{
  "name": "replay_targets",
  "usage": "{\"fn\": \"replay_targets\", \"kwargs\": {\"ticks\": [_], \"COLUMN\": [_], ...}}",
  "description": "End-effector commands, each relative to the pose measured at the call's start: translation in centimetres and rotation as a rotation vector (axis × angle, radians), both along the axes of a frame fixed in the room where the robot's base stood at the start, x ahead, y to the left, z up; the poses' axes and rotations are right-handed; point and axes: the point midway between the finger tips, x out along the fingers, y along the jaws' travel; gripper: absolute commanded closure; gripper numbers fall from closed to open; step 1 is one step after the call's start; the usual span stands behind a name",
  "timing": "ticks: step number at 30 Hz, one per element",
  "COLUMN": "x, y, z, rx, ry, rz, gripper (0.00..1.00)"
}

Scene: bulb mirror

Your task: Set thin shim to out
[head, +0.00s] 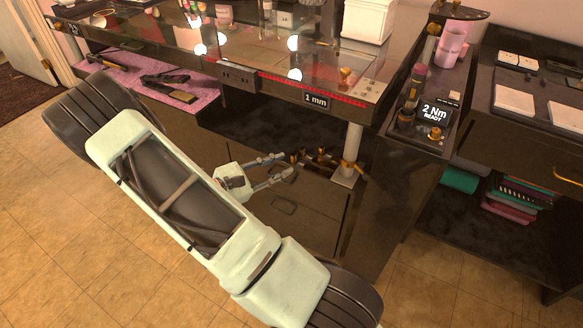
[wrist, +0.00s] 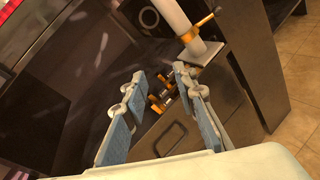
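My gripper (head: 286,165) is open and reaches under the glass-topped table, in front of a dark drawer unit. In the wrist view my gripper (wrist: 158,82) shows two blue-padded fingers well apart with nothing held. Just beyond the fingertips is a small group of brass and dark fittings (head: 320,158), also in the wrist view (wrist: 164,90), near the foot of the white table leg (head: 352,148). Which of these is the thin shim, and how it is set, I cannot tell; the fittings are small and dark. The fingers appear apart from them.
The leg has a brass collar (wrist: 198,32). The table edge carries a "1 mm" display (head: 316,102) above my gripper. A side stand to the right has a "2 Nm READY" display (head: 435,113). The tiled floor (head: 60,220) is clear at left.

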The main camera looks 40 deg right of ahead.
Motion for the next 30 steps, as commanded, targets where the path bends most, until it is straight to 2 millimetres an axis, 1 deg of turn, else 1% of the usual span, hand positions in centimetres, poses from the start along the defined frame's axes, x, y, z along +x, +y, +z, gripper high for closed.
{"fn": "replay_targets", "kwargs": {"ticks": [1, 3, 6, 9, 10, 12, 14, 17, 20, 27, 30], "x": [0.6, 1.8, 3.3, 4.2, 4.4, 4.7, 4.9, 5.3, 5.8, 7.6, 8.2], "y": [-0.7, -1.2, -1.3, -1.2, -1.1, -1.0, -1.1, -1.9, -3.3, -7.7, -9.1], "z": [-2.6, -4.7, -7.4, -9.4, -9.8, -10.4, -10.6, -10.6, -10.6, -10.7, -10.6], "rx": [-0.053, -0.116, -0.182, -0.222, -0.229, -0.241, -0.246, -0.247, -0.247, -0.246, -0.245], "ry": [0.079, 0.171, 0.276, 0.343, 0.357, 0.377, 0.384, 0.384, 0.383, 0.383, 0.382], "rz": [0.063, 0.158, 0.272, 0.353, 0.370, 0.398, 0.408, 0.412, 0.409, 0.407, 0.408], "gripper": [0.74, 0.74, 0.74, 0.74, 0.74, 0.74, 0.74, 0.74, 0.74, 0.74, 0.74]}}
